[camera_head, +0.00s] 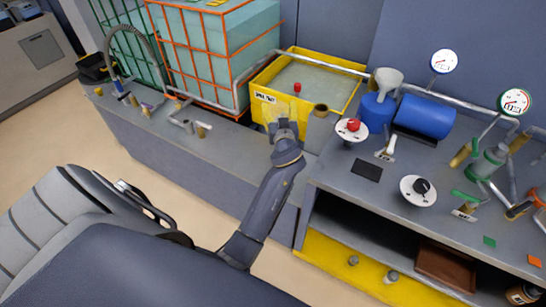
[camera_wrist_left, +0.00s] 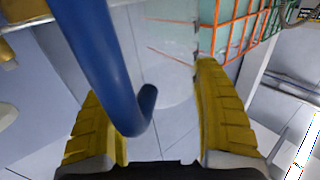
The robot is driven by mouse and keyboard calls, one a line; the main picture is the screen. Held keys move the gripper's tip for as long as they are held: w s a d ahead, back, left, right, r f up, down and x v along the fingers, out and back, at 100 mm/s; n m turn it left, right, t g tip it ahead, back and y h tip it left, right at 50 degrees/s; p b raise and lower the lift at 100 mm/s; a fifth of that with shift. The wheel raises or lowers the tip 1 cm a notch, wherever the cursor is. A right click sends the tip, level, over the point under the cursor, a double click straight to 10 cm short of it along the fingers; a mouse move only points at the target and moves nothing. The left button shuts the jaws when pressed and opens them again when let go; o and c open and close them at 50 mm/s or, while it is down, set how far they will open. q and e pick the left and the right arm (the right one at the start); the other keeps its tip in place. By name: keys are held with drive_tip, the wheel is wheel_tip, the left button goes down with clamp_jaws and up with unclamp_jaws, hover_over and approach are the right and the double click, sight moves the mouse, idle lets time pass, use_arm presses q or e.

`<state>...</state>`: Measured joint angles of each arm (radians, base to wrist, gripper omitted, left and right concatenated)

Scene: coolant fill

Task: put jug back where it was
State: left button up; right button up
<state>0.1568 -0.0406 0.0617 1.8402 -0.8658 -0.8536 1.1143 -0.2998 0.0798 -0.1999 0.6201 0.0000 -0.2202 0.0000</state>
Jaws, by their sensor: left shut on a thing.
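My left gripper (camera_head: 283,122) is in front of the yellow spill tray (camera_head: 265,108). In the left wrist view, a blue curved handle (camera_wrist_left: 100,60) lies between its yellow fingers, and the gripper is shut on it. A pale, see-through body (camera_wrist_left: 165,45) shows beyond the handle; this looks like the jug. In the head view I cannot clearly make out the jug's outline at the gripper. A grey piece (camera_head: 319,134) with a brown round top (camera_head: 320,109) stands just right of the gripper. My right gripper is not in view.
Caged tanks, one orange (camera_head: 213,50) and one green, stand at the back left. Right of the tray are a blue container with a grey funnel (camera_head: 387,80), a blue cylinder (camera_head: 425,117), gauges, pipes and knobs on the grey bench (camera_head: 345,190). The left ledge (camera_head: 230,145) has free room.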

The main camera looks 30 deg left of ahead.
use_arm(q)
wheel_tip(320, 180, down, 19)
drive_tip(key=shift+f, duration=0.2)
idle(0.6)
drive_tip(key=shift+f, duration=0.1)
drive_tip(key=o, duration=1.6)
drive_tip(key=v, duration=1.2)
drive_tip(key=shift+s, duration=0.1)
